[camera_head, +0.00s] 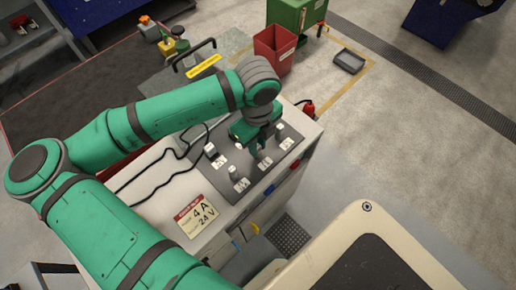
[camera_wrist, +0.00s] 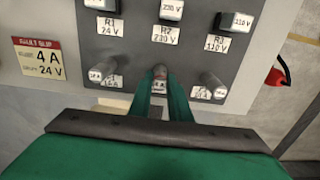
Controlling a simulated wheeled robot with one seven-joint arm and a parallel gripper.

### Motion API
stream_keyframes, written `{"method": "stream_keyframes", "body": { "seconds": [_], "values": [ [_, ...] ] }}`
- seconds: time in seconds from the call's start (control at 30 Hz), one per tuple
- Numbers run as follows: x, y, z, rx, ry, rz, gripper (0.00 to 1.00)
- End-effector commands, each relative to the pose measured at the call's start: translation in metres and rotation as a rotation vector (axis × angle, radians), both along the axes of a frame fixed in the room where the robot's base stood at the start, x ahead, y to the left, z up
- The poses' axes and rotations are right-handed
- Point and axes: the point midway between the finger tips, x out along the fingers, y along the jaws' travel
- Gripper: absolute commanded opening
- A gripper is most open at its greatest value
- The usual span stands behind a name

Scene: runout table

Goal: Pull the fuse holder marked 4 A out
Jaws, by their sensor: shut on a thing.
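A row of three grey knob-like fuse holders sits on the dark panel (camera_wrist: 130,55) in the wrist view. My gripper (camera_wrist: 161,90) has its green fingers shut on the middle fuse holder (camera_wrist: 160,73). The small label below it appears to read 4 A. The holder appears seated at the panel; its lower part is hidden between the fingers. The left fuse holder (camera_wrist: 101,73) and right fuse holder (camera_wrist: 213,84) stand apart from the fingers. In the head view my gripper (camera_head: 257,153) reaches down onto the panel, largely hiding the held holder.
Three relay blocks marked R1 (camera_wrist: 101,5), R2 (camera_wrist: 171,9) and R3 (camera_wrist: 234,22) form the row behind. A fault slip (camera_head: 197,215) reads 4 A, 24 V. A black cable (camera_head: 150,178) lies left. A red bin (camera_head: 274,50) stands beyond the cabinet.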

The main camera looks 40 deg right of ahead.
Motion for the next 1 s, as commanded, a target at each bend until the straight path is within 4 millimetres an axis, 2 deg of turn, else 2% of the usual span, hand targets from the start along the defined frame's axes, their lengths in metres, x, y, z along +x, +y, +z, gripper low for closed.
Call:
{"method": "stream_keyframes", "body": {
  "seconds": [1.0],
  "values": [
    [0.0,0.0,0.032,-0.001,0.002,0.0,0.0]
  ]
}}
